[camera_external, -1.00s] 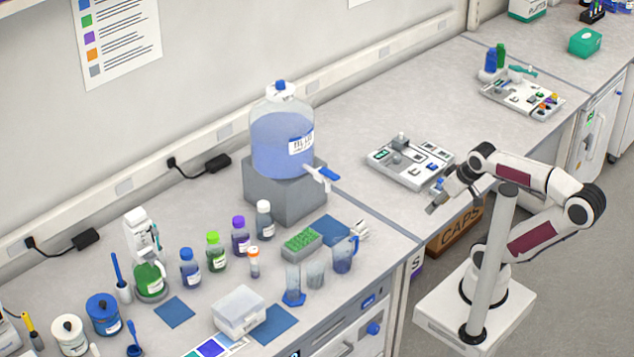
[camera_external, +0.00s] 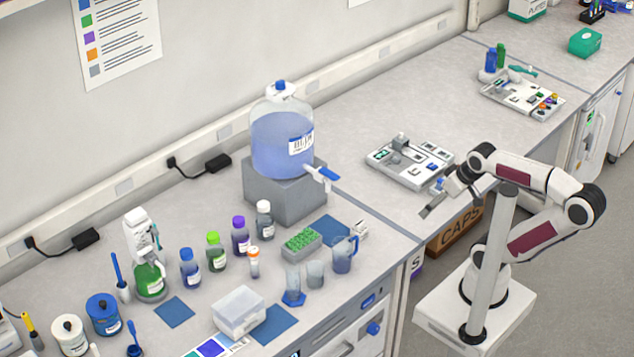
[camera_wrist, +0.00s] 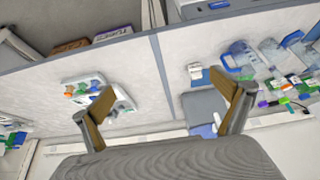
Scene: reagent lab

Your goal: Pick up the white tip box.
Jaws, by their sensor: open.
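A whitish translucent lidded box (camera_external: 239,311), which looks like the tip box, sits on the bench at the front left in the external view. It rests close to a blue mat and a colour card. I cannot pick it out clearly in the wrist view. My gripper (camera_external: 434,206) hangs over the front edge of the bench, far to the right of the box. In the wrist view my gripper (camera_wrist: 164,86) has its two fingers spread wide with nothing between them.
A white device tray (camera_external: 410,178) lies beside my gripper. A large blue carboy (camera_external: 282,143) on a grey block, a green-topped rack (camera_external: 302,242), a blue-tinted jug (camera_external: 343,255) and several bottles stand between my gripper and the box. The bench right of the carboy has free room.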

